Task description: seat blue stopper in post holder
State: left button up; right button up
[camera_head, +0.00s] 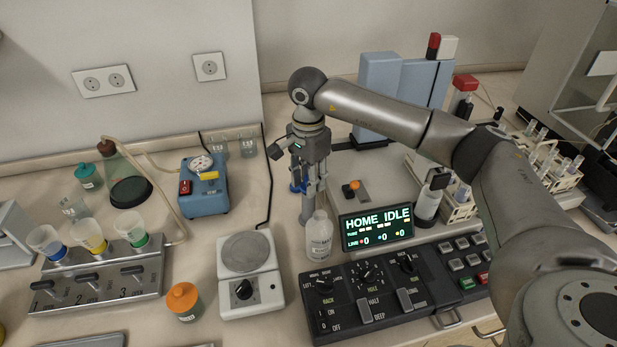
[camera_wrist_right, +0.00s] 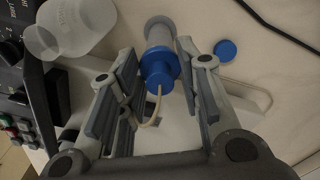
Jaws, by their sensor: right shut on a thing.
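My right gripper (camera_head: 308,190) points down behind the white bottle in the head view. In the head view the fingers partly hide a bit of blue (camera_head: 296,187). My left gripper is not in view.
The white bottle (camera_head: 319,238) stands close in front of the gripper. A balance (camera_head: 250,285), a black control panel (camera_head: 395,290) and a display (camera_head: 377,231) lie nearer. A blue pump (camera_head: 204,190) stands to the left, with a black cable (camera_head: 268,185) between.

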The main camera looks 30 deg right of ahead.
jog(key=shift+f+b, duration=0.3)
jog(key=shift+f, duration=0.15)
jog(key=o, duration=1.1)
jog(key=shift+r, duration=0.1)
notch_tip(320, 180, up, 12)
jog(key=shift+f, duration=0.1)
